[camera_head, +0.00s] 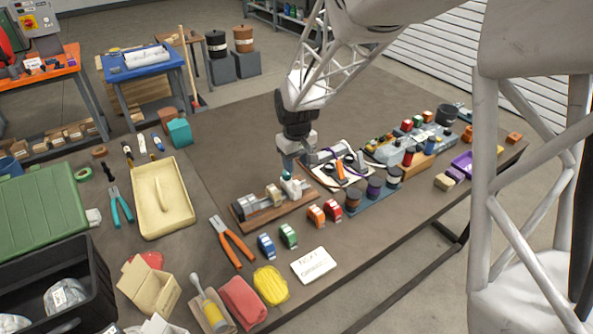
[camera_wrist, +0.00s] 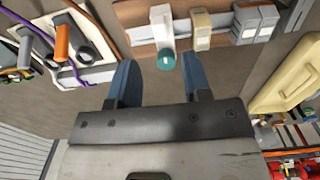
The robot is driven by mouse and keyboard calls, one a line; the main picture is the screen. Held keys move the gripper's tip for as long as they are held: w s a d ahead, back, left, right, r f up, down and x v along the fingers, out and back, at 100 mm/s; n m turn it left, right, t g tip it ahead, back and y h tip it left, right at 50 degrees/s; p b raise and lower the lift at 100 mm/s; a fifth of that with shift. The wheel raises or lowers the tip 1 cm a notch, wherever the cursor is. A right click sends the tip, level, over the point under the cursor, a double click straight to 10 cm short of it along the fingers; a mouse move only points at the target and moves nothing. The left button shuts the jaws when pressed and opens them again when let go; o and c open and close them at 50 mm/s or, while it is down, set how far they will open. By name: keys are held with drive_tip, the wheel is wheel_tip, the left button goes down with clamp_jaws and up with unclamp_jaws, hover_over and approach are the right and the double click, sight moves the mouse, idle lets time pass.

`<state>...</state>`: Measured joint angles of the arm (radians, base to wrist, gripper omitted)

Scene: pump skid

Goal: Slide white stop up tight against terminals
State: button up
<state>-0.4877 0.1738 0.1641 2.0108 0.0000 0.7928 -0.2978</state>
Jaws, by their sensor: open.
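The white stop (camera_wrist: 161,22) sits on the metal rail (camera_wrist: 222,37) of a wooden board. A teal knob (camera_wrist: 166,60) sticks out from it towards my gripper. A beige block (camera_wrist: 201,28) stands beside it, with a narrow gap between. Grey terminals (camera_wrist: 256,22) sit further right, with bare rail between them and the beige block. In the head view the white stop (camera_head: 292,187) is at the right of the board (camera_head: 262,217). My gripper (camera_wrist: 160,85) is open and empty; its blue fingers point at the stop, either side of the teal knob, without visible contact.
A white panel with cables and an orange-handled switch (camera_wrist: 62,40) lies close by the board. A blue rack of spools (camera_head: 373,190), orange pliers (camera_head: 232,241) and small coloured blocks (camera_head: 288,234) lie around it. A cream tray (camera_head: 163,205) stands left.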

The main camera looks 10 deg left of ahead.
sight(296, 182)
idle(0.6)
drive_tip(key=shift+f, duration=3.8)
clamp_jaws()
